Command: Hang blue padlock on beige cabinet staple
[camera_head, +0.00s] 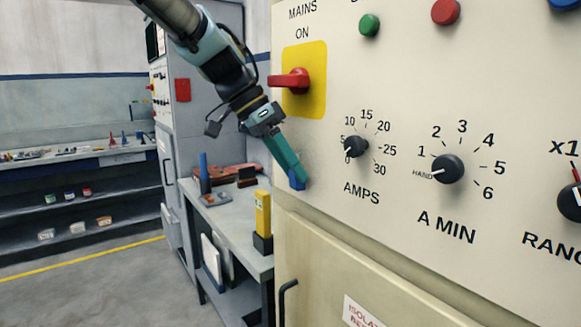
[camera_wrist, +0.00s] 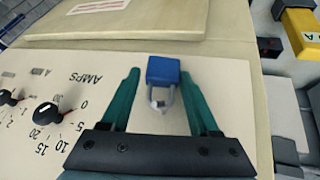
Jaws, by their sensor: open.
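The blue padlock (camera_wrist: 163,71) is between the fingertips of my open gripper (camera_wrist: 160,75) in the wrist view. Its pale shackle (camera_wrist: 171,101) points back toward the gripper's palm. A small pale piece (camera_wrist: 158,104), perhaps the staple, shows at the shackle; whether the shackle is around it I cannot tell for sure. In the head view my gripper (camera_head: 294,175) reaches down to the beige cabinet (camera_head: 330,220) at its left edge, below the red switch. The fingers hide the staple there.
The cabinet panel carries a red mains switch (camera_head: 292,81), dials (camera_head: 448,169) and a door handle (camera_head: 283,300). A grey bench (camera_head: 232,225) with a yellow device (camera_head: 263,213) stands close on the left. Shelves stand farther back; the floor at left is clear.

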